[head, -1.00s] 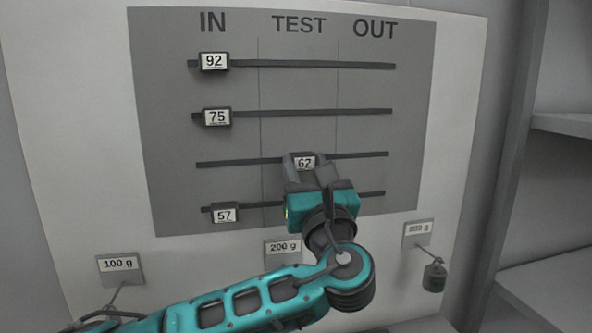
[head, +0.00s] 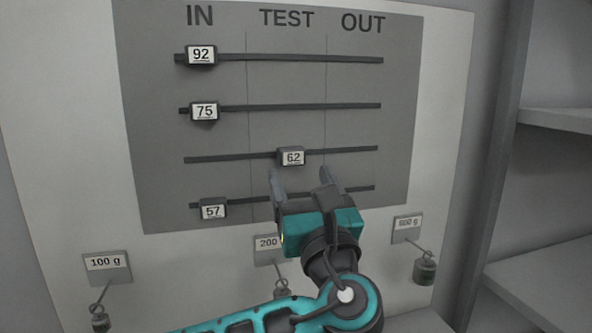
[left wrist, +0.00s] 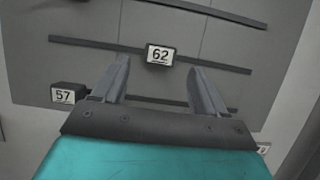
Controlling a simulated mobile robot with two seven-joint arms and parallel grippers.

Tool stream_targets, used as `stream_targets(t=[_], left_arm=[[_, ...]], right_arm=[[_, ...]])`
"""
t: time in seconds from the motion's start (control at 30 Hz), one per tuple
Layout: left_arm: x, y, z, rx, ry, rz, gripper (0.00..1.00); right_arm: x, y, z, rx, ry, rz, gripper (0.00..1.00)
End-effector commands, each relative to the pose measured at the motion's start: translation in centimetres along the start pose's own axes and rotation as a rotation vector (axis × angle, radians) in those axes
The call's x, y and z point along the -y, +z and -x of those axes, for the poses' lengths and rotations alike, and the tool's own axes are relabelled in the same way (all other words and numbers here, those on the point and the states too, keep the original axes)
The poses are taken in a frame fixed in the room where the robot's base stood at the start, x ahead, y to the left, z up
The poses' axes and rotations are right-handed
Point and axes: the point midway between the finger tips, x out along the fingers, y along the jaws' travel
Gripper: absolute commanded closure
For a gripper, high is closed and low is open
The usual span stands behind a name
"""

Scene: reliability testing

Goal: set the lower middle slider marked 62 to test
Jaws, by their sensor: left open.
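The slider marked 62 (head: 291,157) sits on the third rail of the grey board (head: 160,190), within the TEST column between the two thin dividing lines. It also shows in the left wrist view (left wrist: 160,54), beyond and between the fingertips. My left gripper (head: 302,178) is open and empty, just below the slider and apart from it. Its fingers (left wrist: 158,72) point toward the board. My right gripper is not in view.
Sliders 92 (head: 201,56), 75 (head: 204,111) and 57 (head: 212,209) sit in the IN column. Below the board hang weights labelled 100 g (head: 106,265), 200 (head: 268,243) and another at right (head: 424,270). Grey shelves (head: 560,120) stand at the right.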

Motion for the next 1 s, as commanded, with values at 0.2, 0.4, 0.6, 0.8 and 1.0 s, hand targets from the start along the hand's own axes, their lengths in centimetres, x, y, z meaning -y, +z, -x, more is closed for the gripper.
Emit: stream_targets(t=[0.2, 0.4, 0.6, 0.8, 1.0], left_arm=[[0.1, -0.2, 5.0, -0.003, -0.002, 0.002, 0.28], [0.0, -0.1, 7.5, -0.001, -0.001, 0.0, 0.28], [0.0, 0.0, 8.2, -0.001, 0.001, -0.001, 0.28], [0.0, 0.0, 8.1, -0.001, 0.001, 0.0, 0.28], [-1.1, -3.0, 8.3, -0.146, 0.011, 0.139, 0.28]], right_arm=[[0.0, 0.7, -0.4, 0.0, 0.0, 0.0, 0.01], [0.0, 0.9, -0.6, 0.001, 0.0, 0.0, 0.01], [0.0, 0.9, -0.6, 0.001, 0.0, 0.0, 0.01], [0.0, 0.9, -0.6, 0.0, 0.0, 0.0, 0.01], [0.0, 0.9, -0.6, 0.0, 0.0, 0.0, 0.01]])
